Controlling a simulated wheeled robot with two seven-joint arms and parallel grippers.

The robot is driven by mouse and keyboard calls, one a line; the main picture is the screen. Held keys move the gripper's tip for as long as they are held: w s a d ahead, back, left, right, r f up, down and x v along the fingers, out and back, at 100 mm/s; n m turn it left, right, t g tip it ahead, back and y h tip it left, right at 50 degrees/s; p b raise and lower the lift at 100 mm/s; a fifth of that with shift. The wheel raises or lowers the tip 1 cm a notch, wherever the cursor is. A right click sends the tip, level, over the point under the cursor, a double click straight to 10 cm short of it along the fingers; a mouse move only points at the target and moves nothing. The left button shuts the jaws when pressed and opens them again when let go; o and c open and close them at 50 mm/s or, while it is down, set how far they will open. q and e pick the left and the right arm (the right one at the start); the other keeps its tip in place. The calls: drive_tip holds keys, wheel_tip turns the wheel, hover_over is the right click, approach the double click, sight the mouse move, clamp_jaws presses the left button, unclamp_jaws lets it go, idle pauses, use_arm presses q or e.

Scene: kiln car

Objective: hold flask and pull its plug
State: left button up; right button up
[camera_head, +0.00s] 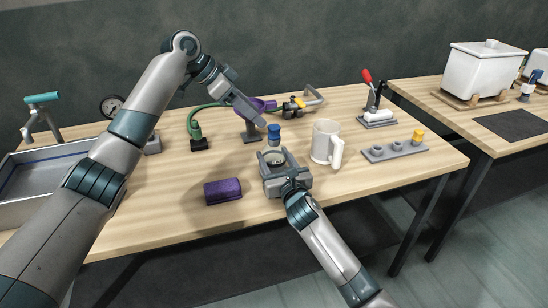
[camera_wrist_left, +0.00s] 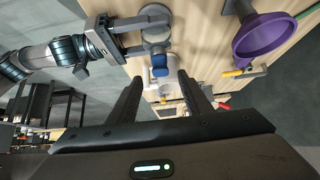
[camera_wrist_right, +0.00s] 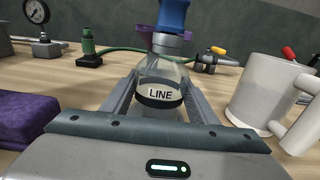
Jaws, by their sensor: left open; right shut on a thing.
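The clear flask (camera_wrist_right: 160,72) has a label reading LINE. Its blue plug (camera_wrist_right: 172,14) sits at the top of its neck and also shows in the head view (camera_head: 274,131). My right gripper (camera_wrist_right: 158,92) is shut on the flask's body, one finger on each side. Whether the flask rests on the table is hard to tell. My left gripper (camera_wrist_left: 160,77) is open and empty. In the left wrist view the plug (camera_wrist_left: 160,66) lies ahead of its fingertips, roughly centred between them. In the head view that gripper is just above the plug.
A white mug (camera_head: 326,142) stands close right of the flask. A purple sponge-like block (camera_head: 222,190) lies left. A purple funnel (camera_wrist_left: 262,38) on a stand, a green hose (camera_head: 194,125) and a grey peg strip (camera_head: 394,150) are around. The front left tabletop is clear.

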sight(270, 127)
use_arm(q)
drive_tip(key=shift+x, duration=3.9)
drive_tip(key=c, duration=1)
drive_tip(key=o, duration=1.1)
drive_tip(key=v, duration=1.2)
drive_tip(key=shift+c, duration=0.3)
